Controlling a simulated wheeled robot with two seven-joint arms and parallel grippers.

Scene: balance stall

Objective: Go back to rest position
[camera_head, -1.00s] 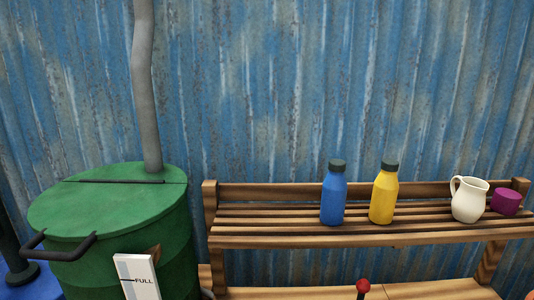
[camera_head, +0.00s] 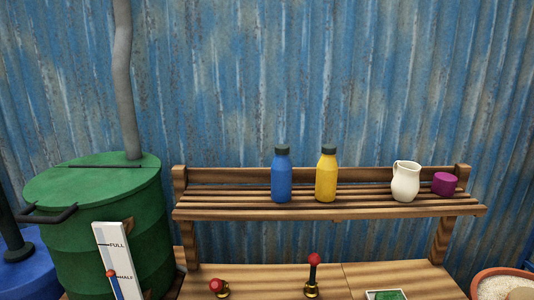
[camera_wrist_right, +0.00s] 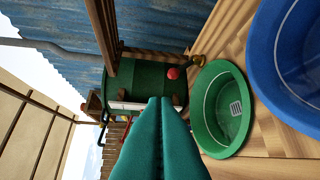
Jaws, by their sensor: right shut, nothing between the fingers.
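My right gripper (camera_wrist_right: 160,101) shows in the right wrist view as two teal fingers. They are shut with their tips together, and nothing is between them. Beyond the tips is the green barrel (camera_wrist_right: 128,88), and a green basin (camera_wrist_right: 212,139) lies to the right. Neither gripper shows in the head view, and my left gripper is not in any view.
In the head view a wooden shelf (camera_head: 330,213) bears a blue bottle (camera_head: 281,178), a yellow bottle (camera_head: 326,178), a cream jug (camera_head: 405,183) and a purple cup (camera_head: 445,184). Red-knobbed levers (camera_head: 314,262) stand below. A blue basin (camera_wrist_right: 297,60) shows in the wrist view.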

